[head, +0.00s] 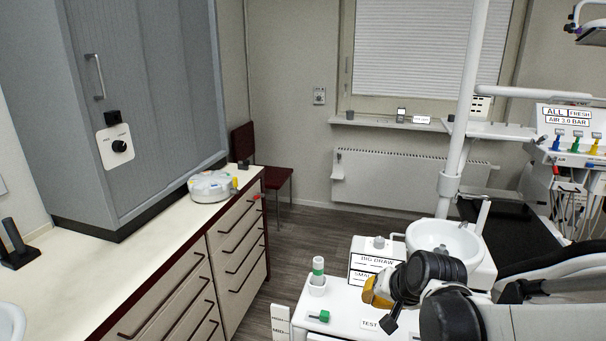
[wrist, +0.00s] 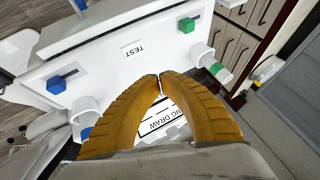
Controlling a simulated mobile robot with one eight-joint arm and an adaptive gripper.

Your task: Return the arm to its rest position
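My gripper (head: 374,296) shows its yellow fingers in the head view, at the lower right above the white unit (head: 345,310). My dark arm reaches to it from the lower right corner. In the wrist view the two ribbed yellow fingers of my gripper (wrist: 160,78) curve together and their tips meet. I see nothing held between them. The fingers partly cover a "BIG DRAW" label (wrist: 165,130).
A basin (head: 444,240) stands behind. A white pole (head: 464,130) rises nearby. The counter (head: 110,265) at left has a round device (head: 212,187).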

